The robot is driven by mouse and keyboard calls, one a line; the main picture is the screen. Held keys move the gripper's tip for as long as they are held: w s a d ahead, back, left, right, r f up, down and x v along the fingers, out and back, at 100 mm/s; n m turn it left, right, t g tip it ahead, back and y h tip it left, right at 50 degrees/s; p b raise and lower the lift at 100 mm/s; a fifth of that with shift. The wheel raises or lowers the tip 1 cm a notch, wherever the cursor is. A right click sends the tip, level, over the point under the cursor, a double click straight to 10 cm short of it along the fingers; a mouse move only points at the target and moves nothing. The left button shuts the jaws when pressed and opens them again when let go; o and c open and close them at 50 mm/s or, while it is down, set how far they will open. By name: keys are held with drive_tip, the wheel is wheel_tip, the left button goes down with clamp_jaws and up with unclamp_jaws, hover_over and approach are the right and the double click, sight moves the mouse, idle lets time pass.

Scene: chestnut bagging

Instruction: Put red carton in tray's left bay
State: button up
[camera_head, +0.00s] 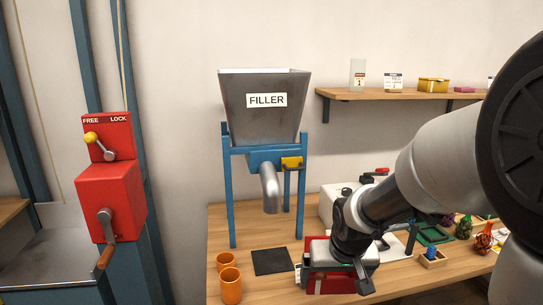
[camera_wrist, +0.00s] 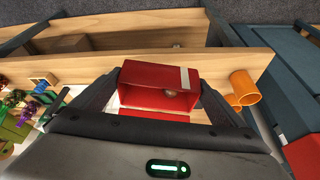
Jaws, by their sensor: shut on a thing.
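The red carton (camera_wrist: 150,74) is between the two fingers of my gripper (camera_wrist: 160,98) in the wrist view. Its open side faces the camera, and a small brownish round thing lies inside. A pale stripe runs down its right part. In the head view the red carton (camera_head: 318,284) shows below my gripper (camera_head: 345,264), over the wooden table near its front edge. My gripper is shut on it and hides part of it. I cannot tell whether the carton touches the table. I cannot make out a tray with bays in either view.
Two orange cups (camera_head: 231,286) and a dark square mat (camera_head: 272,261) lie left of the carton. The filler hopper (camera_head: 264,125) stands behind on blue legs. Small coloured figures (camera_head: 464,228) and a green frame (camera_head: 433,236) are at right. A red lever box (camera_head: 110,200) stands far left.

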wheel_tip(320, 180, up, 2)
drive_tip(key=p, duration=0.2)
drive_tip(key=shift+w+p, duration=0.15)
drive_tip(key=shift+p, duration=0.15)
drive_tip(key=p+v, duration=0.1)
drive_tip(key=p, duration=0.4)
drive_tip(key=p+v, duration=0.2)
drive_tip(key=p, duration=0.3)
drive_tip(key=shift+s, duration=0.45)
drive_tip(key=shift+d, duration=0.1)
